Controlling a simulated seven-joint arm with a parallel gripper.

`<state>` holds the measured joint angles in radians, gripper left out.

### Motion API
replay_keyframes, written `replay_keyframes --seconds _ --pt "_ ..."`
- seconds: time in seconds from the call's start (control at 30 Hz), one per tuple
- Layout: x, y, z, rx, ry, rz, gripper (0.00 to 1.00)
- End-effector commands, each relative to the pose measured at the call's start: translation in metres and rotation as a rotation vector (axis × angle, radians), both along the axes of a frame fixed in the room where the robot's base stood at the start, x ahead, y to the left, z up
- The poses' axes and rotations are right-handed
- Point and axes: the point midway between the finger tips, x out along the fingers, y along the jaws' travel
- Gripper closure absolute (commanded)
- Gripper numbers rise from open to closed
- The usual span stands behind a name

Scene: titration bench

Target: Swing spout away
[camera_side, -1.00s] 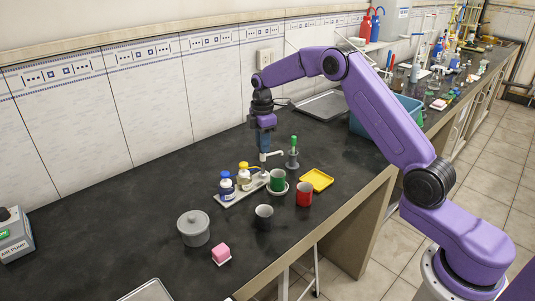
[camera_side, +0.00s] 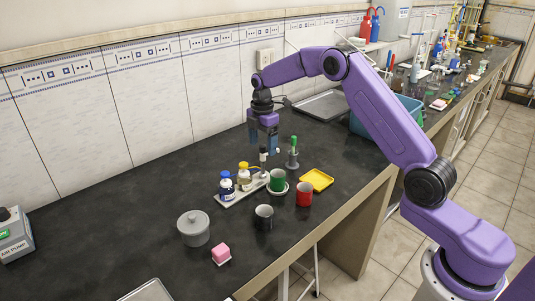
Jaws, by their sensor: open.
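My gripper (camera_side: 263,138) points down over the back of the bench, behind the bottle tray. Its two fingers are apart, with nothing between them that I can make out. Just below it stands a small dark and white upright piece (camera_side: 263,155), which looks like the spout's post. The spout arm itself is too small and partly hidden by the gripper, so I cannot tell which way it points.
A grey tray (camera_side: 232,201) holds a blue-capped bottle (camera_side: 227,186) and a yellow-capped bottle (camera_side: 244,177). A grey holder with a green-handled tool (camera_side: 293,155) stands right of my gripper.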

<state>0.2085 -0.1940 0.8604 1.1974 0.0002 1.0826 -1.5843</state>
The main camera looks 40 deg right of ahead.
Motion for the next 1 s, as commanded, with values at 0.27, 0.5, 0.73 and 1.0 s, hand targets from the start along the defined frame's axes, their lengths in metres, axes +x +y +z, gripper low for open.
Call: replay_keyframes --seconds 0.27,0.5,0.73,1.0 --pt "0.0 0.0 0.007 0.0 -0.001 -0.001 0.19" --pt "0.0 0.0 0.024 0.0 -0.001 -0.001 0.19" --pt "0.0 0.0 0.039 0.0 0.0 -0.001 0.19" --pt "0.0 0.0 0.058 0.0 0.0 -0.001 0.19"
